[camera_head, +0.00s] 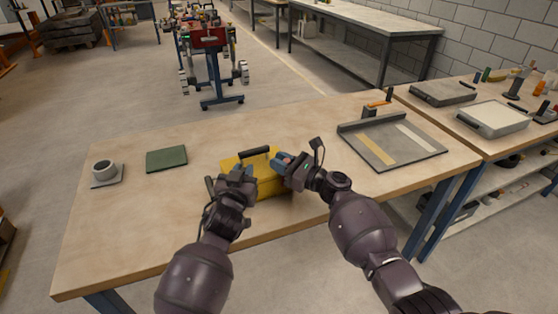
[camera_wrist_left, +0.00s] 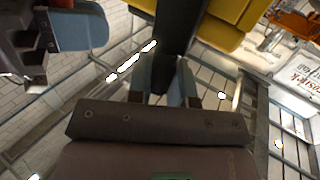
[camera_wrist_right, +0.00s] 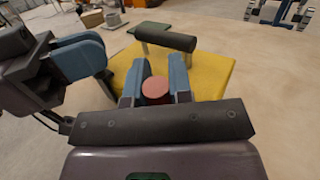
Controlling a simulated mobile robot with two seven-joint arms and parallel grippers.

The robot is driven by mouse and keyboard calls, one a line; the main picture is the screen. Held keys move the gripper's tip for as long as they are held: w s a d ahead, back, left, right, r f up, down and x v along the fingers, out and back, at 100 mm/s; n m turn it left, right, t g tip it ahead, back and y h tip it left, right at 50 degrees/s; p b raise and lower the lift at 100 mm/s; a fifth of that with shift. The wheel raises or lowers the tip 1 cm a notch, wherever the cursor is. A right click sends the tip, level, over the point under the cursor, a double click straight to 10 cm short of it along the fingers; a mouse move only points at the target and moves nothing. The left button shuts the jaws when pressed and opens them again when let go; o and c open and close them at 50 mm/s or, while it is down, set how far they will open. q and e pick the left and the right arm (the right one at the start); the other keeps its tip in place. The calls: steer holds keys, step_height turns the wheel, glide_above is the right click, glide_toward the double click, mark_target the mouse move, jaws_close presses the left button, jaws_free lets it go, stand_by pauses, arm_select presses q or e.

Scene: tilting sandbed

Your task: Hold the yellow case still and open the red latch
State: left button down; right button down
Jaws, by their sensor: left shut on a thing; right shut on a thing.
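The yellow case (camera_head: 267,187) stands near the front edge of the wooden table, with a black bar handle (camera_head: 254,152) on top. The case also shows in the right wrist view (camera_wrist_right: 215,75). My left gripper (camera_head: 240,173) is at the case's near left side. In the left wrist view its blue fingers are shut on a dark bar (camera_wrist_left: 177,40) beside the yellow body (camera_wrist_left: 222,28). My right gripper (camera_head: 284,162) is at the case's right side. In the right wrist view its fingers are shut on the round red latch (camera_wrist_right: 155,90). The latch's base is hidden.
A green mat (camera_head: 167,159) and a grey cup on a plate (camera_head: 104,171) lie to the left on the table (camera_head: 130,230). A grey tray (camera_head: 392,138) with an orange-handled tool (camera_head: 378,105) is at the right. The table behind the case is clear.

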steer(key=shift+s+d+n+t+y, duration=0.3)
steer(key=shift+s+n+y, duration=0.45)
steer(key=shift+y, duration=0.15)
steer(key=shift+s+d+f+n+y, duration=0.25)
steer(key=shift+s+n+y, duration=0.3)
steer(key=shift+n+y, duration=0.3)
steer(key=shift+s+d+f+n+y, duration=0.1)
steer(key=shift+s+d+n+y, duration=0.2)
steer(key=shift+s+n+y, duration=0.4)
steer(key=shift+w+y, duration=0.1)
steer(key=shift+y, duration=0.15)
steer(key=c, duration=1)
jaws_free()
steer(key=shift+d, duration=0.1)
steer(key=v, duration=1.2)
steer(key=shift+r, duration=0.1)
